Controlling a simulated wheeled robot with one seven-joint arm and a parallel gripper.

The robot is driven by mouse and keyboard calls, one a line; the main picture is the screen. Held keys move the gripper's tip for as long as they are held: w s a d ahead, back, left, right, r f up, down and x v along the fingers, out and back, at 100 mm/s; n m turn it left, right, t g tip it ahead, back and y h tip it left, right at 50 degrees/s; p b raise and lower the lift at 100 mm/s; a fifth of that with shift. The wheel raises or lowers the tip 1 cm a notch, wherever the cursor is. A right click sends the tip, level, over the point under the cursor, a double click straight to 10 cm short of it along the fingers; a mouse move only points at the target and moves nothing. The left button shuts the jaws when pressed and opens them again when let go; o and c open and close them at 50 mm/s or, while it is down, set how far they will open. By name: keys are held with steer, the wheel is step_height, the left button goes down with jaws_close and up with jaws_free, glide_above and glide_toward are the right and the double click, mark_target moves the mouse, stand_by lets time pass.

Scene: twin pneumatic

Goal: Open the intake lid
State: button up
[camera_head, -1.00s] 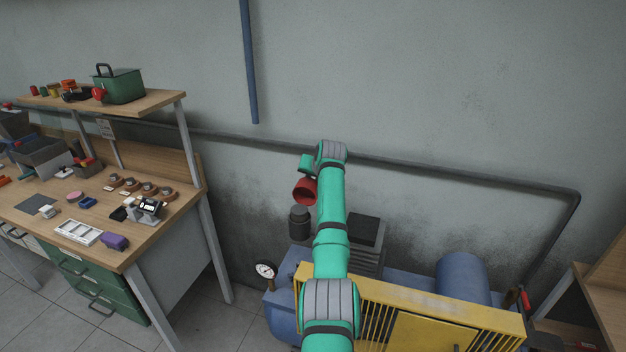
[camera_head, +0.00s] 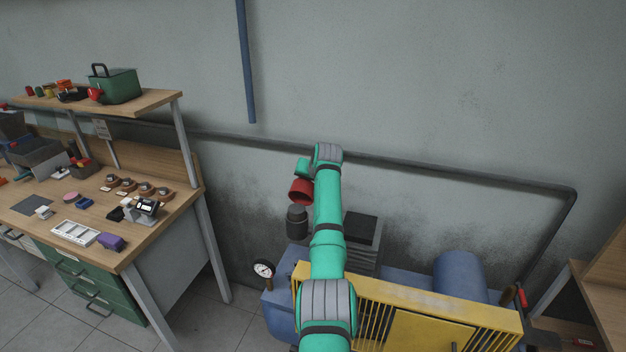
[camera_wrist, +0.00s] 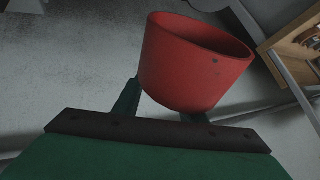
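A red, open-ended cup-shaped lid (camera_head: 301,191) is held tilted in the air at the end of my arm, above and apart from the dark cylindrical intake (camera_head: 297,222) on the compressor. In the wrist view the red lid (camera_wrist: 193,65) sits between the two fingers of my gripper (camera_wrist: 162,108), its open rim facing away to the upper right. My gripper appears shut on the lid's sides. The lid hides parts of the fingers. The intake does not show in the wrist view.
The compressor has a yellow slatted guard (camera_head: 410,308), a blue tank and a pressure gauge (camera_head: 263,269) at left. A workbench (camera_head: 150,235) with small parts stands left. A dark pipe (camera_head: 430,173) runs along the wall. Floor is free between bench and compressor.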

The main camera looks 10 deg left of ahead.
steer(key=shift+w+d+f, duration=0.1)
steer(key=shift+d, duration=0.1)
stand_by(0.5)
steer(key=w+r+v, duration=0.1)
steer(key=w+v, duration=0.1)
steer(key=v, duration=1)
steer(key=shift+w+r, duration=0.15)
steer(key=shift+r, duration=0.3)
stand_by(0.8)
steer(key=shift+d, duration=0.1)
stand_by(0.3)
steer(key=v, duration=1)
steer(key=shift+s+r, duration=0.3)
steer(key=shift+d, duration=0.1)
